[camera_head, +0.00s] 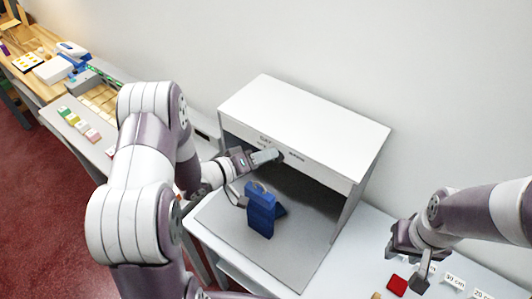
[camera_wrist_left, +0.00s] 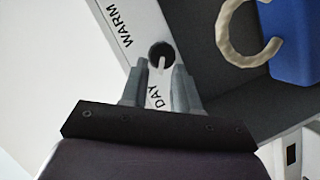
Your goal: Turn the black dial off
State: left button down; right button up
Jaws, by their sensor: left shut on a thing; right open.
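The black dial (camera_wrist_left: 161,52) is round and sits on the white front panel of the box, between the labels WARM and DAY, in the left wrist view. A pale pointer mark on it runs down toward DAY. My left gripper (camera_wrist_left: 158,78) is shut on the dial, one finger on each side. In the head view my left gripper (camera_head: 272,156) reaches the upper front panel of the light box (camera_head: 305,115) and hides most of the dial. My right gripper (camera_head: 407,265) is open and empty at the lower right, above the counter.
A blue object (camera_head: 261,212) with a pale loop handle stands on the grey floor in front of the box opening, below my left gripper. A red swatch (camera_head: 397,285) and small label cards (camera_head: 453,281) lie near my right gripper.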

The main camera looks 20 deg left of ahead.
pick_arm(q)
jog(key=shift+w+a+f+n+t+h+b, duration=0.1)
jog(key=shift+f+n+t+h, duration=0.25)
jog(key=shift+n, duration=0.6)
jog(key=shift+s+a+f+n+t+h+b, duration=0.1)
jog(key=shift+n+h, duration=0.35)
jog(key=shift+n, duration=0.45)
jog(key=shift+w+a+f+n+t+h+b, duration=0.1)
jog(key=shift+f+n+t+h, duration=0.25)
jog(key=shift+n, duration=0.6)
jog(key=shift+r, duration=0.1)
jog(key=c, duration=0.8)
grip_release()
jog(key=shift+c, duration=0.2)
jog(key=b+v, duration=0.4)
jog(key=v, duration=0.8)
jog(key=shift+a+b, duration=0.25)
jog(key=shift+b, duration=0.1)
